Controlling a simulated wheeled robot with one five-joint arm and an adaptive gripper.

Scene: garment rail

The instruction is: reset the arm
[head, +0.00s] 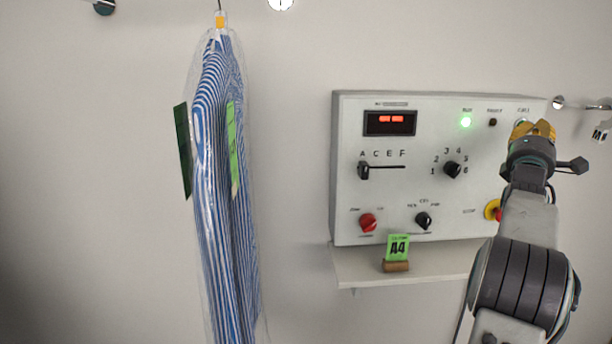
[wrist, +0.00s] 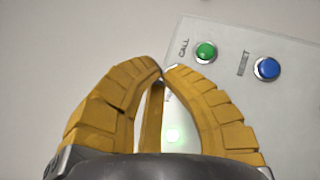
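My gripper (head: 533,128) is in front of the upper right corner of the grey control panel (head: 345,140) in the head view. In the wrist view its yellow fingers (wrist: 162,73) are shut, tips together with nothing visible between them. A green CALL button (wrist: 205,51) and a blue RESET button (wrist: 267,68) are on the panel beyond the fingertips, to their upper right. A lit green lamp (wrist: 173,135) shows between the fingers. My gripper hides the buttons in the head view.
A striped garment (head: 225,190) in clear film hangs left of the panel. The panel carries a red display (head: 390,122), knobs and a partly hidden red-yellow stop button (head: 492,209). A shelf (head: 350,268) below holds a green A4 card (head: 398,247). The wall between is clear.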

